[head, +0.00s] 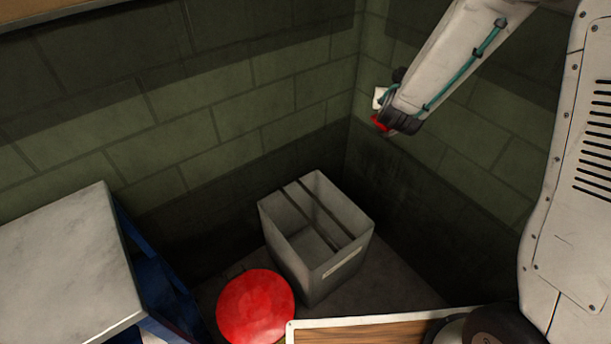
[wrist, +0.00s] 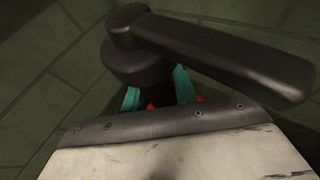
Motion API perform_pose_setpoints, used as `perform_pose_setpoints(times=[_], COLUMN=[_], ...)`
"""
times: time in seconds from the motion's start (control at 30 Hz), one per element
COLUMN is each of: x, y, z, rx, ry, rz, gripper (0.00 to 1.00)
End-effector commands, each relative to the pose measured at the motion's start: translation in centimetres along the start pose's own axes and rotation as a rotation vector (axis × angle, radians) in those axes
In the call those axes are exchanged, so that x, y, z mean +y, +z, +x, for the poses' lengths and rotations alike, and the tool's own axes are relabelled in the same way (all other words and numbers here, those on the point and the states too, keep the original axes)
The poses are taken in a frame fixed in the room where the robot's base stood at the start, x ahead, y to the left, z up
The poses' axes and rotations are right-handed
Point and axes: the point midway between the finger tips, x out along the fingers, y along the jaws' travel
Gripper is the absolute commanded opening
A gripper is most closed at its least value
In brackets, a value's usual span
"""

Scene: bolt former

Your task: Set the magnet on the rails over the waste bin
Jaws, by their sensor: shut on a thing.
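The waste bin (head: 318,275) is a grey open box in the corner, with a pale label on its front. Two thin dark rails (head: 320,212) run across its open top. My gripper (head: 386,112) is high in the head view, above and to the right of the bin, apart from it. In the wrist view, the teal fingers of my gripper (wrist: 158,95) are shut on the magnet, whose black knob and long lever (wrist: 215,55) fill the upper middle. Red bits show between the fingers. The magnet's red part (head: 379,123) shows small in the head view; its underside is hidden.
A red round-topped object (head: 255,307) stands left of the bin, close to it. A pale-topped table (head: 65,270) with blue legs is at left. A wood panel with a white edge (head: 370,328) is in front. Green block walls (head: 220,100) close off the corner.

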Motion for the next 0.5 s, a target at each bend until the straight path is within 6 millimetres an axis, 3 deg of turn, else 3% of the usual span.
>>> perform_pose_setpoints(times=[0.17, 0.27, 0.37, 0.5], x=[1.0, 2.4, 4.8, 8.9], y=[-0.6, -1.9, -4.5, -9.7], z=[0.5, 1.4, 2.9, 5.0], rx=[0.000, 0.005, 0.011, 0.017], ry=[0.007, 0.013, 0.024, 0.042], rz=[-0.001, -0.003, -0.005, -0.009], gripper=[0.00, 0.00, 0.00, 0.00])
